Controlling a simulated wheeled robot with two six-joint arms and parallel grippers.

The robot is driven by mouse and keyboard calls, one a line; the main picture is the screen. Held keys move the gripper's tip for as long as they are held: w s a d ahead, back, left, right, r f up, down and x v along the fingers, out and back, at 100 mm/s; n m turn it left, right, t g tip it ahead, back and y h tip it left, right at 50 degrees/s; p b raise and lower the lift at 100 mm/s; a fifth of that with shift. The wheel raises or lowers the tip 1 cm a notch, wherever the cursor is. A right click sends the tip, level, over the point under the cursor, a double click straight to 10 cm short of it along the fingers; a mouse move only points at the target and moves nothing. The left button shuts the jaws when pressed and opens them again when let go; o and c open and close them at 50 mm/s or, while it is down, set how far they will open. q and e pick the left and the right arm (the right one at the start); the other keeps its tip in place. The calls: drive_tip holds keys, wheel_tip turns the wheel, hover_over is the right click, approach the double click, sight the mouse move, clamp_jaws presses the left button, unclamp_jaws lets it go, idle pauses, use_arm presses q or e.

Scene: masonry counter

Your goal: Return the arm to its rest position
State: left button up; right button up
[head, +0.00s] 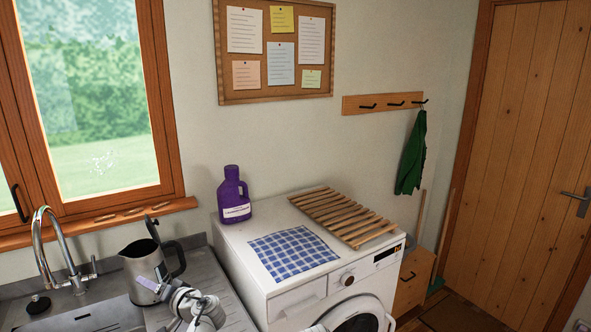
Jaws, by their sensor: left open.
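My left gripper (158,281) shows small at the lower left, above the sink and drainer area. Its jaws are open and I see nothing held between them. My pale left arm comes up behind it from the bottom edge. A grey metal jug (137,264) with a dark handle and a raised lid stands at the gripper; the gripper overlaps the jug's lower front. I cannot tell whether they touch. My right gripper is not in view.
A sink with a chrome tap (47,245) is at the left. A white washing machine (262,284) carries a purple bottle (233,197), a blue checked cloth (292,252) and a wooden slatted rack (343,214). A green cloth (411,155) hangs from wall hooks.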

use_arm(q)
drive_tip(key=s+d+f+g+h, duration=0.2)
drive_tip(key=d+f+h, duration=0.1)
drive_tip(key=f, duration=0.2)
drive_tip(key=s+d+f+g+h, duration=0.2)
drive_tip(key=s+d+f, duration=0.1)
drive_tip(key=f, duration=0.2)
drive_tip(key=s+d+f+n+g+h, duration=0.1)
drive_tip(key=s+d+f+h, duration=0.2)
drive_tip(key=d+f, duration=0.1)
drive_tip(key=shift+s+f+g+h, duration=0.15)
drive_tip(key=shift+f+g, duration=0.05)
drive_tip(key=shift+f, duration=0.25)
drive_tip(key=shift+s+f+g+h, duration=0.1)
drive_tip(key=shift+f+g+h, duration=0.1)
drive_tip(key=shift+f, duration=0.2)
drive_tip(key=s+d+f+m+g+h+b, duration=0.1)
drive_tip(key=s+d+f+b, duration=0.1)
drive_tip(key=d, duration=0.5)
drive_tip(key=s+d+f+m+g+h+b, duration=0.1)
drive_tip(key=s+d+f+m+b, duration=0.1)
drive_tip(key=s+d+f, duration=0.2)
drive_tip(key=s+d+f+m+g+h+b, duration=0.1)
drive_tip(key=s+d+f+m+h+b, duration=0.1)
drive_tip(key=d, duration=0.8)
drive_tip(key=shift+s+f, duration=0.45)
drive_tip(key=shift+s, duration=0.75)
